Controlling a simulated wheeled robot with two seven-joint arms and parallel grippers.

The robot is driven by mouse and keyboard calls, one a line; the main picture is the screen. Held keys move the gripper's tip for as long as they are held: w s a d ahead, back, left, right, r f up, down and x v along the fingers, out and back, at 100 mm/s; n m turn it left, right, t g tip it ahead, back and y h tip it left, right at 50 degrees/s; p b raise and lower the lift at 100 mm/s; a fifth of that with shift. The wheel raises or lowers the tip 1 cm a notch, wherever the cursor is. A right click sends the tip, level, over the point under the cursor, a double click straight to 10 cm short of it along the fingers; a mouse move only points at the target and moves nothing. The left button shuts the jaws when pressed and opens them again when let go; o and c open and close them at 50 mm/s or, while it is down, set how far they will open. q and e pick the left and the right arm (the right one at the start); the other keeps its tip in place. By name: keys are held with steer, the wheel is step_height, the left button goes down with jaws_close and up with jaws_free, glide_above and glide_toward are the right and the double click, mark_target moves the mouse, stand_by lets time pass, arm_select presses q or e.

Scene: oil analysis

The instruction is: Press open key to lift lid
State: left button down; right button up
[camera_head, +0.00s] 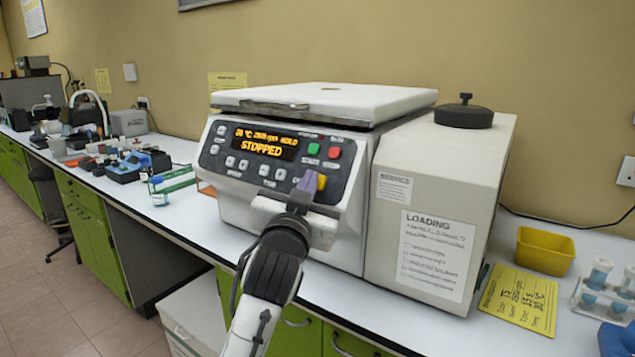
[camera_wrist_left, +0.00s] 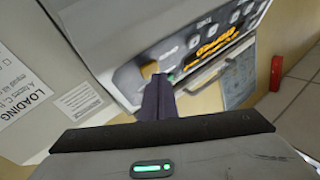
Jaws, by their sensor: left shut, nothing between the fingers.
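The centrifuge (camera_head: 290,160) stands on the bench with its flat lid (camera_head: 325,98) down on top. Its display (camera_head: 264,143) reads "STOPPED" in orange. A green key (camera_head: 313,149) and a red key (camera_head: 335,152) sit right of the display, with a yellow key (camera_head: 321,182) below them. My left gripper (camera_head: 308,184) is shut and empty, its tips at the panel just beside the yellow key. In the left wrist view, the closed fingers (camera_wrist_left: 155,98) reach to the yellow key (camera_wrist_left: 150,69); I cannot tell whether they touch it. My right gripper is not in view.
A grey-white box (camera_head: 440,190) with a "LOADING" sheet and a black knob (camera_head: 465,112) stands right of the centrifuge. A yellow tray (camera_head: 545,250), a yellow note (camera_head: 519,298) and a tube rack (camera_head: 605,292) are further right. A green rack (camera_head: 171,185) lies left.

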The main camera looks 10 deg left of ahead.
arm_select(q)
steer(key=shift+w+d+f, duration=0.1)
steer(key=shift+w+f, duration=0.1)
steer(key=shift+w, duration=0.15)
stand_by(0.4)
stand_by(0.3)
steer(key=shift+s+a+r+p, duration=0.2)
steer(key=shift+s+r+p, duration=0.2)
steer(key=shift+s+p, duration=0.25)
steer(key=s+r+p, duration=0.1)
steer(key=s+a+p, duration=0.1)
steer(key=s+r+p, duration=0.1)
steer(key=s+p, duration=0.1)
steer(key=shift+a+r, duration=0.2)
steer(key=shift+r, duration=0.15)
stand_by(0.5)
